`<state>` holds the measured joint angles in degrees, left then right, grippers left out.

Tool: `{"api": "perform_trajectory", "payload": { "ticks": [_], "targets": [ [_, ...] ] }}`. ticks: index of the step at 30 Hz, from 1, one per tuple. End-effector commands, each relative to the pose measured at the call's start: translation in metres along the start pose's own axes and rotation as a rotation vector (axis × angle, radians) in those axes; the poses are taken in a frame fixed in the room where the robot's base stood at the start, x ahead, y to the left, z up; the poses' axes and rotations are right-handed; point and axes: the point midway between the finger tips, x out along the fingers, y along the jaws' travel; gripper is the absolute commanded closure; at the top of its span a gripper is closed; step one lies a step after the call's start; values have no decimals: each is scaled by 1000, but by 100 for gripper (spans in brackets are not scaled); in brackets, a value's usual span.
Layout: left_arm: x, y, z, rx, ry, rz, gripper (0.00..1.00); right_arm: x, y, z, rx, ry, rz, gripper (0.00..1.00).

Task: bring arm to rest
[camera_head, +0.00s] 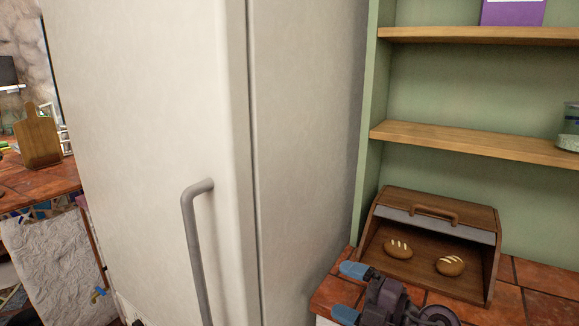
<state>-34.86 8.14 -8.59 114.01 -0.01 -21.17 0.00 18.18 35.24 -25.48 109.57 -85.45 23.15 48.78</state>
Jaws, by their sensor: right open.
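My right gripper (350,292) shows at the bottom edge, right of centre, over the near-left corner of the tiled counter (538,305). Its two blue-tipped fingers are apart and point left, with nothing between them. It is in front of and below a wooden bread box (488,285), apart from the bread inside. My left gripper is not in this view.
The open bread box holds two scored loaves, one left (398,249) and one right (450,265). A tall white fridge (150,130) with a grey handle (196,250) stands left of the counter. Green shelving (470,85) rises behind the box. A cutting board (38,140) stands far left.

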Motion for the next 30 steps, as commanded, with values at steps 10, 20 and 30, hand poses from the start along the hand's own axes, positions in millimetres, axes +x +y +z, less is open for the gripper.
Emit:
{"api": "perform_trajectory", "payload": {
  "ticks": [10, 20, 30],
  "targets": [
    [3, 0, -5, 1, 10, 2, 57, -72, 19, 11, 388, -418, 508, 7],
    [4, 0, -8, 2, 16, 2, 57, -178, -48, 25, 815, -1009, 627, 7],
    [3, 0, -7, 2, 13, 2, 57, -268, -150, -37, 1267, -1524, 357, 7]
  ]
}}
